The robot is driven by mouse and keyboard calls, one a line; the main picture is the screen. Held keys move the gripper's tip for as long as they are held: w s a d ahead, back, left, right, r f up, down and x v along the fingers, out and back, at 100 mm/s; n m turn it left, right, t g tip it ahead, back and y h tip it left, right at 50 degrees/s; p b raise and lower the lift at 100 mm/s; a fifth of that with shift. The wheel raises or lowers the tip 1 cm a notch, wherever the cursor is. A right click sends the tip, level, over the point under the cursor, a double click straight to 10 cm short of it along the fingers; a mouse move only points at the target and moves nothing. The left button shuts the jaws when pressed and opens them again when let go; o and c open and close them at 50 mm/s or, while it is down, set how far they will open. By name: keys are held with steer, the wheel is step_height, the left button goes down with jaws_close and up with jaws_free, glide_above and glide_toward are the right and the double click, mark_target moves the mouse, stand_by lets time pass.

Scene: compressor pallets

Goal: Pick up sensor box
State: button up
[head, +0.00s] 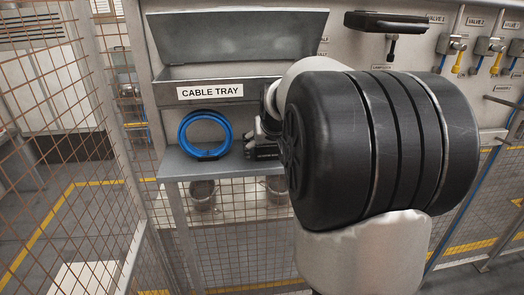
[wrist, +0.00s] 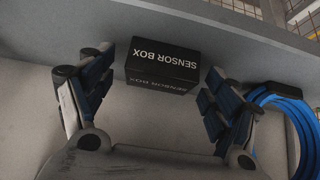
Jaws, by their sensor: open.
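The sensor box (wrist: 163,63) is a small black box with white "SENSOR BOX" lettering, upside down in the wrist view. My gripper (wrist: 158,77) is open, with one finger on each side of the box in that view. Gaps show between both fingers and the box, and nothing is held. In the head view, the dark box (head: 264,155) shows partly on the grey shelf (head: 190,169), right of the blue coil. My black and white arm hides much of my gripper and the shelf's right part there.
A blue cable coil (head: 205,134) stands close by on the shelf; it also shows at right in the wrist view (wrist: 285,98). An open "CABLE TRAY" bin (head: 210,92) is above. Mesh fencing (head: 60,130) is at left, and valves (head: 452,42) are at upper right.

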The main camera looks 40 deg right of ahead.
steer(key=c, duration=1.1)
steer(key=shift+r, duration=0.2)
steer(key=shift+c, duration=0.2)
